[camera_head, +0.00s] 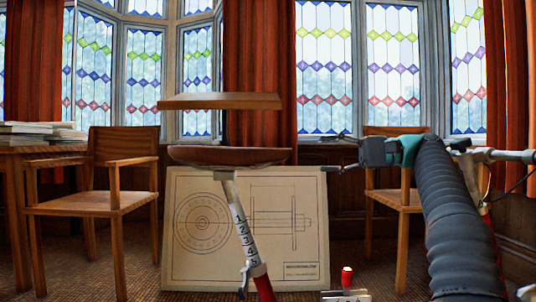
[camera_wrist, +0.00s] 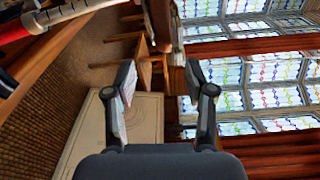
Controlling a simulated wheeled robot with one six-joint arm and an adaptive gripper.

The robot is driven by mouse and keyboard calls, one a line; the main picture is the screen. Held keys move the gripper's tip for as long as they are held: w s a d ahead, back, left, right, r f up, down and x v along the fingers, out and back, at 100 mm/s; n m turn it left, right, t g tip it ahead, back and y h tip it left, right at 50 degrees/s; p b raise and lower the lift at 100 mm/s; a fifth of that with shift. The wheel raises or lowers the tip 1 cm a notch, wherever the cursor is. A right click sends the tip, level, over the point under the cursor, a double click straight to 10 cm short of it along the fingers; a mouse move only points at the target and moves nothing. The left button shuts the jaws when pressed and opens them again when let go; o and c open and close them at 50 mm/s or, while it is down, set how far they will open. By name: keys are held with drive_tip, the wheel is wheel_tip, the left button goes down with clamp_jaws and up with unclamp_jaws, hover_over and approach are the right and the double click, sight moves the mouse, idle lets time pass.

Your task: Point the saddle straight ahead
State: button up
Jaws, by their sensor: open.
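The brown saddle (camera_head: 228,156) sits on a silver, number-marked seatpost (camera_head: 241,215) above a red frame tube (camera_head: 264,288). In the head view its long side runs left to right across the picture. I cannot tell its nose from its tail. My gripper (camera_head: 338,154) is open and empty, to the right of the saddle's right end and apart from it. In the wrist view my gripper (camera_wrist: 160,78) has both fingers spread. The saddle (camera_wrist: 160,22) shows at the top, beyond the fingertips, partly cut off, with the seatpost (camera_wrist: 75,12) at upper left.
A wooden board (camera_head: 220,101) hangs level just above the saddle. A drawing board (camera_head: 185,270) leans behind the seatpost. A wooden armchair (camera_head: 110,200) and a desk with books (camera_head: 40,131) stand left. Another chair (camera_head: 385,197) stands behind my arm. A red-topped object (camera_head: 346,280) is low in front.

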sight(269, 154)
drive_tip(key=a, duration=0.9)
drive_tip(key=w+a+b, duration=0.1)
drive_tip(key=a, duration=0.4)
drive_tip(key=shift+w+f, duration=0.1)
clamp_jaws()
